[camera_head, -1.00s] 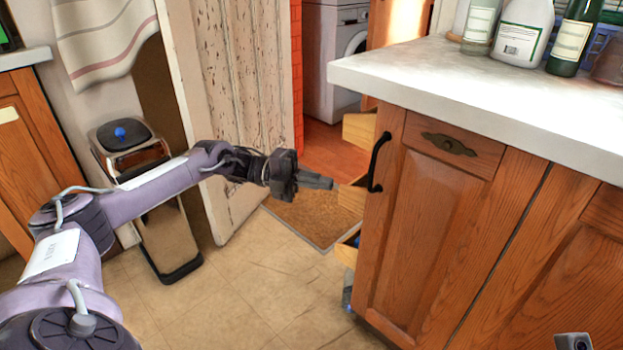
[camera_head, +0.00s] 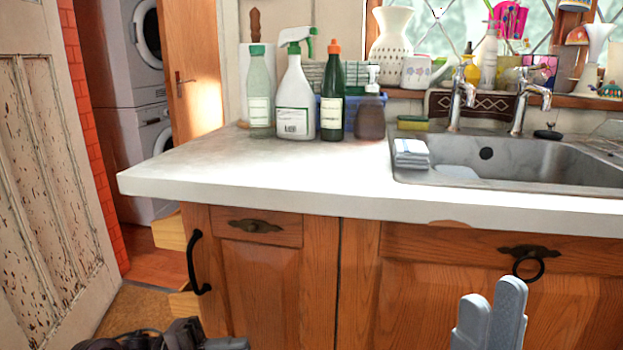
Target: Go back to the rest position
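My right gripper (camera_head: 489,312) rises from the bottom edge at the lower right, in front of the cabinet under the sink. Its two grey fingers are side by side with no gap visible and nothing seen between them. My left gripper (camera_head: 205,341) is at the bottom edge left of centre, low in front of the cabinet. It is dark and mostly cut off, so its finger opening cannot be judged. It appears apart from the black cabinet handle (camera_head: 196,262).
The white worktop (camera_head: 240,178) juts out above both grippers. Several bottles, including a white spray bottle (camera_head: 294,104), stand at its back. A steel sink (camera_head: 540,160) is at right. An open pull-out (camera_head: 168,231) shows at the cabinet's left side; a worn door (camera_head: 45,190) stands left.

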